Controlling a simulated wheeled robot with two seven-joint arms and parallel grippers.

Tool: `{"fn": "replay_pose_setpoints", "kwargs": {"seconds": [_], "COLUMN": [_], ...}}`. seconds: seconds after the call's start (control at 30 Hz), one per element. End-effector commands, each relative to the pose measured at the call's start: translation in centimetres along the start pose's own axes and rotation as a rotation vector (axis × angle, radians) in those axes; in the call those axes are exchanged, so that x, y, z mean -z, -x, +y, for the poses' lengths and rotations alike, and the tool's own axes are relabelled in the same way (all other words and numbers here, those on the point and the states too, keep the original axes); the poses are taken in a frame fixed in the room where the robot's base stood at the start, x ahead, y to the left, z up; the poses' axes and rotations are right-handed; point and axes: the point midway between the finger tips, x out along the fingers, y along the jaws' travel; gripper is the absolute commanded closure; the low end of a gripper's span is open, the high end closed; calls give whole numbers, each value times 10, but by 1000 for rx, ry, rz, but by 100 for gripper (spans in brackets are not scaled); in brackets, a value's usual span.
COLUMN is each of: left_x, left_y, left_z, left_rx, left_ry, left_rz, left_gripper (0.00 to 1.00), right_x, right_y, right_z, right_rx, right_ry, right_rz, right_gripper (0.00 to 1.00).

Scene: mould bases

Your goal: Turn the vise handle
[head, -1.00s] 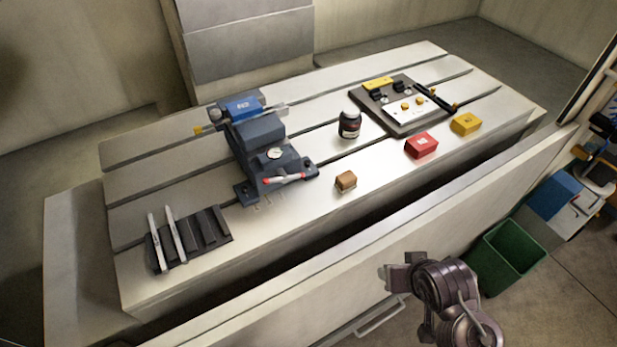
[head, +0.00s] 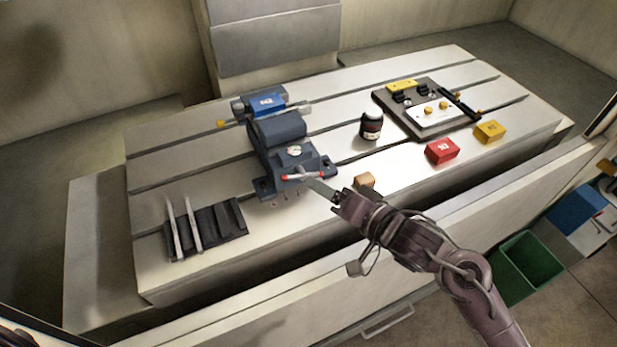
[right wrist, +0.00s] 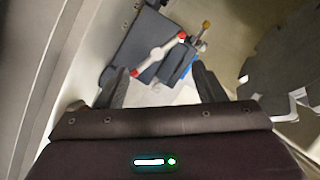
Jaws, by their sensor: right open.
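The blue-grey vise (head: 275,135) stands on the slotted table, left of its middle. Its handle (head: 301,176), a pale bar with red ends, is at the vise's near end. My right gripper (head: 328,192) is just to the right of the handle and in front of the vise. In the right wrist view, the handle (right wrist: 160,52) lies slantwise ahead of the two parted fingers (right wrist: 163,86), over the vise body (right wrist: 140,35). The fingers are open, with nothing between them; the handle appears beyond their tips. My left gripper is out of view.
A wooden block (head: 364,181) lies close beside my right gripper. A dark rack with pale bars (head: 212,229) is left of the vise. A dark jar (head: 371,126), red block (head: 442,151), yellow block (head: 489,132) and dark plate fixture (head: 440,131) stand to the right.

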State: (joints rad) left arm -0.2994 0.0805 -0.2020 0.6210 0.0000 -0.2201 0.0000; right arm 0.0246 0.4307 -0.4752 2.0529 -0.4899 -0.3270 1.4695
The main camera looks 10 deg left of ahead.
Motion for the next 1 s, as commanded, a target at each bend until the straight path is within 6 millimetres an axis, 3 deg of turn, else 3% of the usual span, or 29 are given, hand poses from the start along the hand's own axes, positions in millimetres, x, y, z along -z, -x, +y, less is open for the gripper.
{"fn": "replay_pose_setpoints", "kwargs": {"seconds": [0.3,0.7,1.0], "left_x": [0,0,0], "left_y": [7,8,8], "left_z": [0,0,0], "left_rx": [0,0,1], "left_ry": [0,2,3], "left_rz": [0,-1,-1], "left_gripper": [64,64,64], "right_x": [1,0,0], "right_y": [-48,-58,-58], "right_z": [-1,0,0], "right_rx": [0,-3,-3], "right_ry": [1,3,3], "right_rz": [2,2,2], "right_gripper": [37,37,75]}}
